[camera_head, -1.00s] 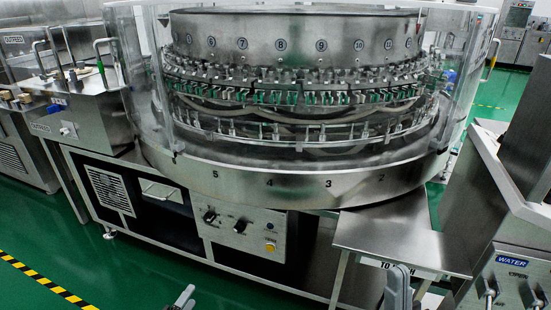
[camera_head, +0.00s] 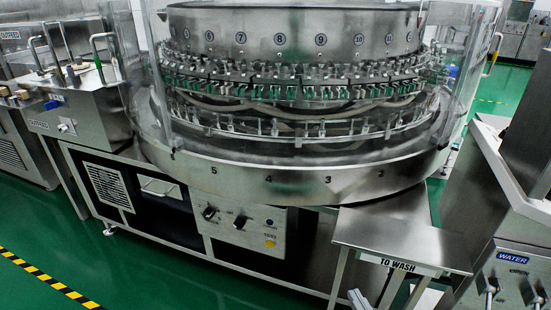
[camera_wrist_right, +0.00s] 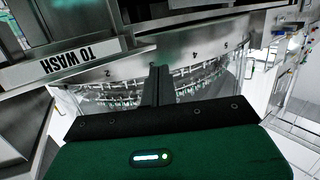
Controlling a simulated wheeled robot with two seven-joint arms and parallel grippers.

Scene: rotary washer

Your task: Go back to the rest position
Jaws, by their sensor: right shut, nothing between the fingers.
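My right gripper (camera_head: 358,299) shows only as a small grey tip at the bottom edge of the head view, in front of the side table's legs. In the right wrist view its dark fingers (camera_wrist_right: 157,86) are shut together, with nothing between them. The rotary washer (camera_head: 300,175) stands ahead, with a numbered steel drum and clear guards. It also shows in the right wrist view (camera_wrist_right: 205,62). My left gripper is not in view.
A steel side table (camera_head: 385,235) with a "TO WASH" label juts out at the washer's front right. A steel unit marked WATER (camera_head: 513,259) stands at right. Open green floor (camera_head: 150,275) with a yellow-black stripe (camera_head: 50,282) lies at front left.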

